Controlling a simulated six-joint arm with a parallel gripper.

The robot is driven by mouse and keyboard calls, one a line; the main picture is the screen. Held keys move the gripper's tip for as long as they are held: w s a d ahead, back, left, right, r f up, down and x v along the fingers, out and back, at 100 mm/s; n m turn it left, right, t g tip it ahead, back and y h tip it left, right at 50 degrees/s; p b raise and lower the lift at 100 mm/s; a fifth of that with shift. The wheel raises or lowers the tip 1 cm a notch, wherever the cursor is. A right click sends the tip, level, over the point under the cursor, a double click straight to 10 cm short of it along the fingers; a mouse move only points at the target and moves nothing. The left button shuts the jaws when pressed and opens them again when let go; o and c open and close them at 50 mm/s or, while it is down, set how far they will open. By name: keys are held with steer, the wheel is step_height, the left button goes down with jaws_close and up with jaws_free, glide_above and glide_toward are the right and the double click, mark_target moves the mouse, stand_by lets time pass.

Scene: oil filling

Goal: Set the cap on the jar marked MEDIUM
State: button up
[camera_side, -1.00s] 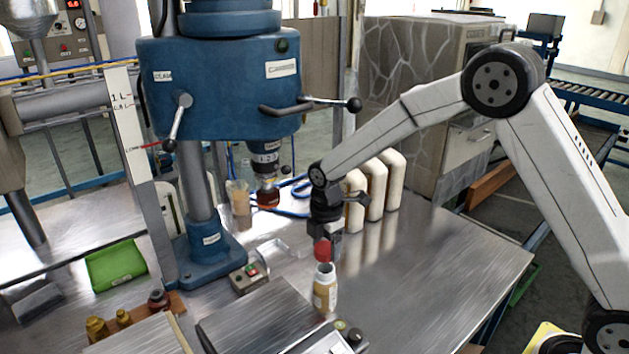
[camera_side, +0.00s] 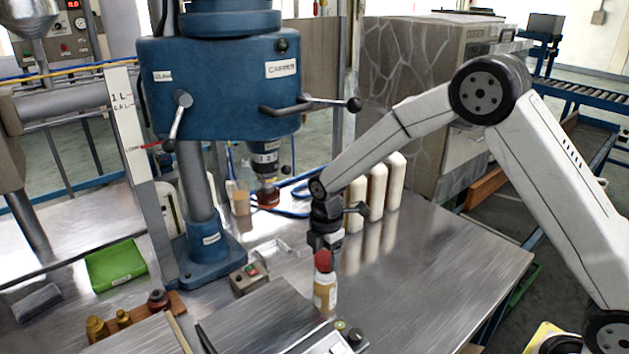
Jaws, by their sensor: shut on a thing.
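The red cap (camera_side: 322,261) is at the mouth of a small jar (camera_side: 325,291) with a yellowish label. The cap looks in line with the jar's neck. The label's wording is too small to read. My gripper (camera_side: 324,246) is just above the jar, pointing down and shut on the cap. The jar stands upright on the metal table (camera_side: 430,265). From here I cannot tell whether the cap is fully seated on the neck.
Several cream bottles (camera_side: 378,190) stand behind my gripper. A green tray (camera_side: 115,262) and a control box (camera_side: 248,278) lie to the left. The table's right side is clear.

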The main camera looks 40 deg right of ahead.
steer(key=shift+f, duration=1)
stand_by(3.2)
steer(key=o, duration=1.1)
steer(key=shift+r, duration=0.15)
steer(key=shift+r, duration=2.85)
steer(key=shift+s, duration=0.1)
steer(key=s+d+m+t, duration=0.1)
steer(key=s+m, duration=0.5)
steer(key=s+d+r+m, duration=0.1)
steer(key=s+d+m, duration=0.1)
steer(key=s+m, duration=0.4)
steer(key=s+d+r+m+t, duration=0.1)
steer(key=s+d+m, duration=0.1)
steer(key=s+m, duration=0.4)
steer(key=shift+s+d+r+t, duration=0.1)
steer(key=shift+s+t, duration=0.05)
steer(key=shift+s, duration=0.25)
steer(key=shift+s+d+r+t, duration=0.1)
steer(key=shift+s+t, duration=0.05)
steer(key=shift+s, duration=0.25)
